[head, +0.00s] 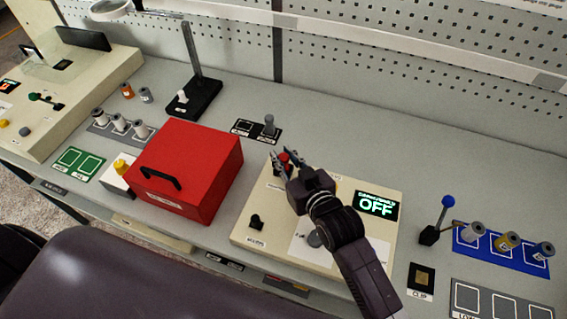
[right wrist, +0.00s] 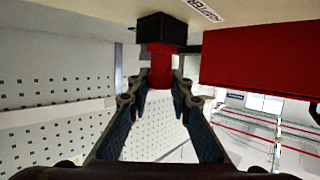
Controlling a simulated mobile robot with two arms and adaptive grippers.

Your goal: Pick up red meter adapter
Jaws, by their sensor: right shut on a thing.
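The red meter adapter (head: 284,158) is a small red cylinder at the back left of the beige meter box (head: 345,199). In the right wrist view the red adapter (right wrist: 160,68) meets a black block (right wrist: 161,29) beside a label reading "ADAPTER". I see no gap between the adapter and that block. My right gripper (head: 285,165) is shut on the adapter, with a fingertip on each side of it. The fingers partly hide the adapter in the head view. My left gripper is not in view.
A red case (head: 205,160) stands close left of the meter box. A grey spindle stands on a black tray (head: 243,134) behind. A blue-knobbed lever (head: 447,203) and a blue tray of spindles (head: 537,268) are to the right. A pegboard wall (head: 400,62) bounds the back.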

